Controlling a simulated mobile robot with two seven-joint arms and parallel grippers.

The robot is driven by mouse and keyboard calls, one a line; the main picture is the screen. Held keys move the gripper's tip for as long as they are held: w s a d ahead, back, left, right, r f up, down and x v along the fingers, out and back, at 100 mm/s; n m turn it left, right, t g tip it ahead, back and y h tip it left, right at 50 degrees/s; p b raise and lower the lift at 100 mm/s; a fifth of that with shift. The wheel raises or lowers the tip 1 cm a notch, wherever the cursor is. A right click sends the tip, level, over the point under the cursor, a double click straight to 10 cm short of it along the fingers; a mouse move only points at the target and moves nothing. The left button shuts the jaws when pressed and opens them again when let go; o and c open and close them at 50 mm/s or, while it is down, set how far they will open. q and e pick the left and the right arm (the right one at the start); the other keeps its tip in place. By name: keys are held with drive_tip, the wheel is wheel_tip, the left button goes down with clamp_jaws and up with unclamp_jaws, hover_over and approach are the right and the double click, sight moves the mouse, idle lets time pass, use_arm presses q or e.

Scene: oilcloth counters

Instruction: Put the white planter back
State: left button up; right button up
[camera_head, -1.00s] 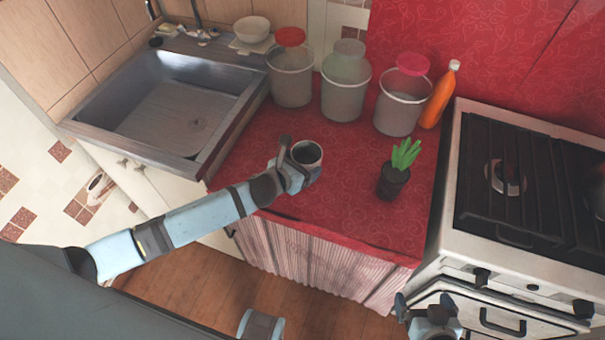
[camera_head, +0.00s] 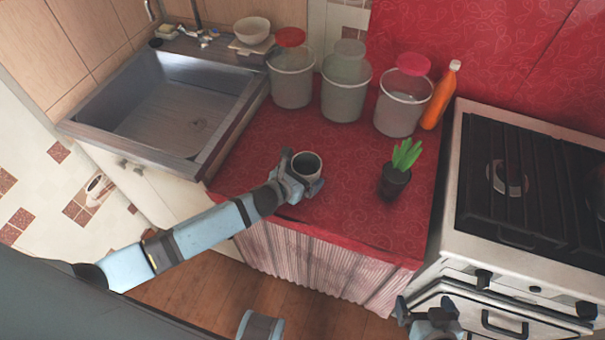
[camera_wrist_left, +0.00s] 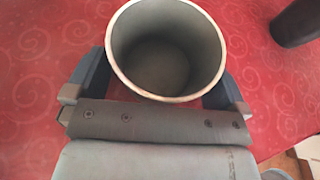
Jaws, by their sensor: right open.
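The white planter (camera_head: 306,166) is a round, empty pot with a pale rim and greyish inside. It is upright over the red counter, near its front edge; I cannot tell whether its base touches the cloth. My left gripper (camera_head: 298,188) has its fingers on either side of it and is shut on it. In the left wrist view the planter (camera_wrist_left: 165,50) fills the space between the fingers, which its wall partly hides. My right gripper (camera_head: 428,308) is open and empty, low in front of the stove.
A dark pot with a green plant (camera_head: 395,182) stands to the right on the red counter (camera_head: 345,205). Several buckets, including a grey one (camera_head: 346,92), and an orange bottle (camera_head: 440,95) line the back. A sink (camera_head: 175,105) is left, a stove (camera_head: 520,180) right.

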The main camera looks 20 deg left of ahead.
use_arm(q)
drive_tip(key=shift+r, duration=0.3)
drive_tip(key=v, duration=1)
drive_tip(key=shift+s+a, duration=0.1)
drive_tip(key=shift+s, duration=0.25)
drive_tip(key=shift+s+a+r, duration=0.1)
drive_tip(key=shift+s+r, duration=0.1)
drive_tip(key=shift+s, duration=0.35)
drive_tip(key=s+f+m, duration=0.1)
drive_tip(key=s+m, duration=0.3)
drive_tip(key=m, duration=0.7)
drive_tip(key=s+d+f+m+g+y, duration=0.1)
drive_tip(key=s+m, duration=0.4)
drive_tip(key=m, duration=0.7)
drive_tip(key=s+f+m, duration=0.3)
drive_tip(key=s+m, duration=0.1)
drive_tip(key=m, duration=0.7)
drive_tip(key=shift+s+m+g, duration=0.3)
drive_tip(key=shift+s+m, duration=0.1)
drive_tip(key=shift+d+r, duration=0.1)
drive_tip(key=shift+d, duration=0.05)
